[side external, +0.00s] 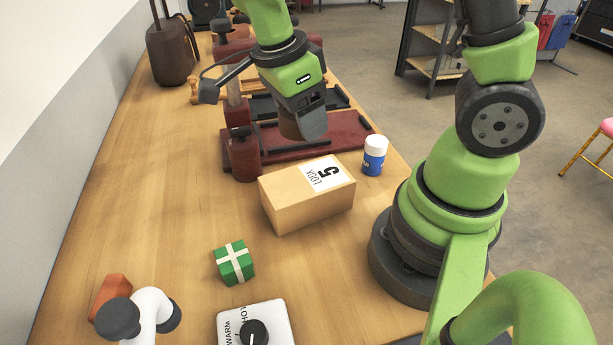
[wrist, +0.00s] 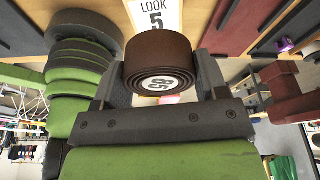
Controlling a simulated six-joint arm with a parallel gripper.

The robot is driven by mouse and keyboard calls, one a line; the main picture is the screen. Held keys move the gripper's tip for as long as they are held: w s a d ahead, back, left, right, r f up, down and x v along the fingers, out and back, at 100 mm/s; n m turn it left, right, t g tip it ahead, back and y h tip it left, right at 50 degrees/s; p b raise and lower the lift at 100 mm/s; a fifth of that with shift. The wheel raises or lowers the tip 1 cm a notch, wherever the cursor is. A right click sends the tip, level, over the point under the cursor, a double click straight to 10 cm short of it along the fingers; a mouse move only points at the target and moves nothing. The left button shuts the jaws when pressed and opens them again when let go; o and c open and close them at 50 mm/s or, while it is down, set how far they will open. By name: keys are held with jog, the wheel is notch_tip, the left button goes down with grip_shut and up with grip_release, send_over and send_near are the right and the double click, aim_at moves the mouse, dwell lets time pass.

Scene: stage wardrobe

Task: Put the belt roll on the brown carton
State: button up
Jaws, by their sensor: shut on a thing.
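The belt roll (wrist: 160,65) is a dark brown coil with a white number label on its end. My gripper (side external: 303,122) is shut on it, with one finger on each side in the wrist view. In the side external view the belt roll (side external: 289,127) shows partly behind a finger, in the air. The brown carton (side external: 290,206) is a closed box with a white "LOOK 5" label on top. It stands on the table below my gripper and nearer the side camera. Its label (wrist: 155,15) also shows at the top of the wrist view, beyond the roll.
A dark red stand (side external: 243,150) and a dark red tray (side external: 335,137) are behind the carton. A blue and white jar (side external: 374,157) is close to its right. A green gift box (side external: 234,263) and a dial box (side external: 255,325) are in front. The table's left middle is clear.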

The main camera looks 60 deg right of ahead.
jog(key=m, duration=0.1)
send_over(311, 178)
jog(key=f, duration=0.5)
jog(key=shift+w+a, duration=0.2)
jog(key=shift+a, duration=0.1)
jog(key=shift+f, duration=2.4)
jog(key=shift+f, duration=0.15)
jog(key=o, duration=0.9)
jog(key=shift+o, duration=0.2)
